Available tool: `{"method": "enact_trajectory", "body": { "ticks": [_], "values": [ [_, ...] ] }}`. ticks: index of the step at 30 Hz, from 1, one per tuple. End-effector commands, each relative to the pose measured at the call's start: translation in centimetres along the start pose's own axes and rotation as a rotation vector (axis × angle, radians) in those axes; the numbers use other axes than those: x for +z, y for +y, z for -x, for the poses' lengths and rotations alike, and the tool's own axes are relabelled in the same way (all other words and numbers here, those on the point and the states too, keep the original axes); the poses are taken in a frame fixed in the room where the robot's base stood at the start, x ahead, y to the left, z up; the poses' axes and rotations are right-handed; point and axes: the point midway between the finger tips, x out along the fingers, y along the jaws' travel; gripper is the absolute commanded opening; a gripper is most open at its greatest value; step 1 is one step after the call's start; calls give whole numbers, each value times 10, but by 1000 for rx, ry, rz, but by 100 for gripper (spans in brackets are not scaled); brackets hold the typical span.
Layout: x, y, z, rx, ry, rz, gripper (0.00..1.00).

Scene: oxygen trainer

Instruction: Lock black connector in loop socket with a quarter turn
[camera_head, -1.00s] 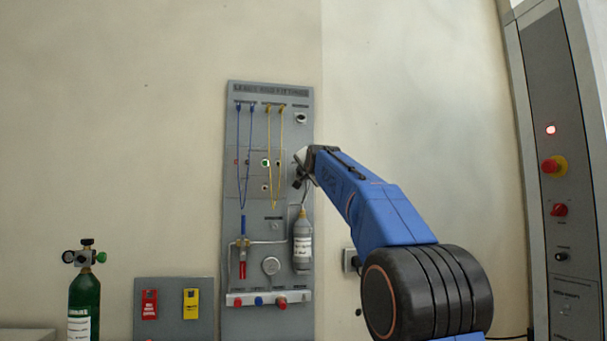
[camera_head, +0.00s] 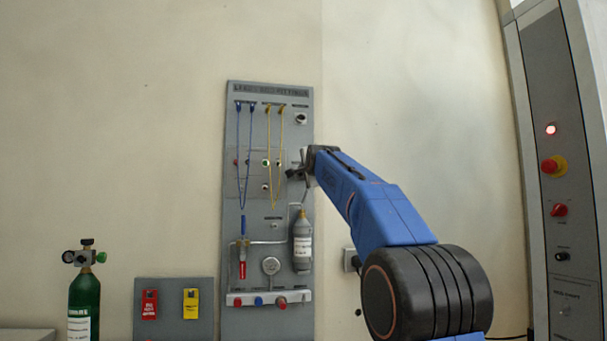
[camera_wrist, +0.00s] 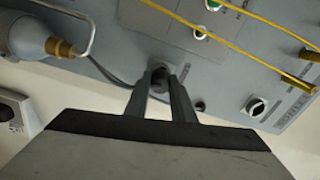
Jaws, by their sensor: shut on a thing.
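My gripper (camera_wrist: 160,92) is shut on a dark round connector (camera_wrist: 159,76) at the grey panel, seen in the wrist view. The connector sits at a socket on the panel; the fingers hide most of both, so I cannot tell how far in it is or how it is turned. A dark cable runs left from it along the panel. In the head view my gripper (camera_head: 297,172) is at the right edge of the panel (camera_head: 228,200), beside the small plate with coloured sockets, and the connector is hidden there.
Blue leads (camera_head: 238,150) and yellow leads (camera_head: 270,150) hang left of my gripper. A grey bottle (camera_head: 302,240) with a brass neck is below it. A round black-and-white fitting (camera_wrist: 257,106) is on the panel nearby. A green cylinder (camera_head: 84,305) stands at lower left.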

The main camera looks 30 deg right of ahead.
Motion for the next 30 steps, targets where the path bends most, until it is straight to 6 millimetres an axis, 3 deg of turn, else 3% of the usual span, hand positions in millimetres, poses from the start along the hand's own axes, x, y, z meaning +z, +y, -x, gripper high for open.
{"method": "enact_trajectory", "body": {
  "ticks": [2, 3, 6, 19, 30],
  "values": [
    [0, 1, 0, 1, 0, -61, 3],
    [0, 1, 0, 1, 0, -78, 25],
    [0, 1, 0, 1, 0, -72, 44],
    [0, 0, 8, 0, 0, -70, 44],
    [0, 0, 60, 0, 0, -71, 44]
  ]
}}
